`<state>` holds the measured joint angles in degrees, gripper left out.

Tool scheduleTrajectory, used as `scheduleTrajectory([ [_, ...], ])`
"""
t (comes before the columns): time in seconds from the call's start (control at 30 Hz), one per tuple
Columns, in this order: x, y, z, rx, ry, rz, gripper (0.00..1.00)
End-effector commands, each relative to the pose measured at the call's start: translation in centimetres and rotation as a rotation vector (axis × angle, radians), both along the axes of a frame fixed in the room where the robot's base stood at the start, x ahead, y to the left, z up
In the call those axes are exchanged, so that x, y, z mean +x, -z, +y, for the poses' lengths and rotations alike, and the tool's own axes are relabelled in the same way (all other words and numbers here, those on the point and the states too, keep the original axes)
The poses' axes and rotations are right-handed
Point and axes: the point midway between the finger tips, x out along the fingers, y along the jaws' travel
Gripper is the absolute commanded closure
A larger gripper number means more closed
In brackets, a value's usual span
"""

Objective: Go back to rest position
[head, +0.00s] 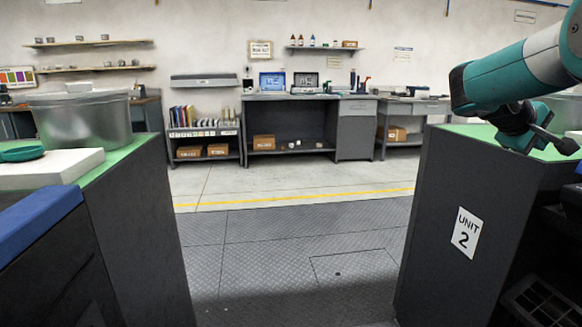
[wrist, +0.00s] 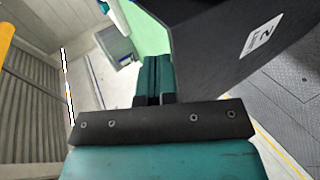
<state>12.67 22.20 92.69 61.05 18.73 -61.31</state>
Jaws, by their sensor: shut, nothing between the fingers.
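My gripper (wrist: 152,60) is in the wrist view. Its two teal fingers lie side by side, shut with nothing between them. My teal and grey arm reaches in from the upper right of the head view, above the green top of the dark cabinet marked UNIT 2 (head: 452,225). That cabinet also shows in the wrist view (wrist: 215,50), beyond and to the right of the fingers. I cannot make out the fingers clearly in the head view.
At left, a green-topped counter (head: 125,150) holds a large metal pot (head: 80,120), a white block (head: 50,168) and a teal lid (head: 22,153). Between the counters the grey plate floor (head: 300,245) is clear. A workbench (head: 290,125) stands at the back wall.

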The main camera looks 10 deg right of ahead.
Motion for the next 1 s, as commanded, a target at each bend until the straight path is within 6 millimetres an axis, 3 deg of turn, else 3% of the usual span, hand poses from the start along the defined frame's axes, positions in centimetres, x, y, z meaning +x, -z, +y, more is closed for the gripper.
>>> scheduleTrajectory([
  [0.13, 2.2, 2.8, 8.9, 0.235, -0.216, -0.099, 1.00],
  [0.27, 1.2, 5.9, 18.9, 0.505, -0.382, -0.128, 1.00],
  [0.37, -1.6, 7.9, 26.2, 0.707, -0.472, -0.103, 1.00],
  [0.5, -7.7, 10.1, 34.7, 0.956, -0.553, -0.012, 1.00],
  [0.7, -16.8, 11.8, 42.0, 1.195, -0.600, 0.158, 1.00],
  [0.9, -25.6, 12.6, 46.0, 1.353, -0.616, 0.339, 1.00],
  [1.0, -25.0, 8.8, 45.9, 1.349, -0.609, 0.329, 1.00],
])
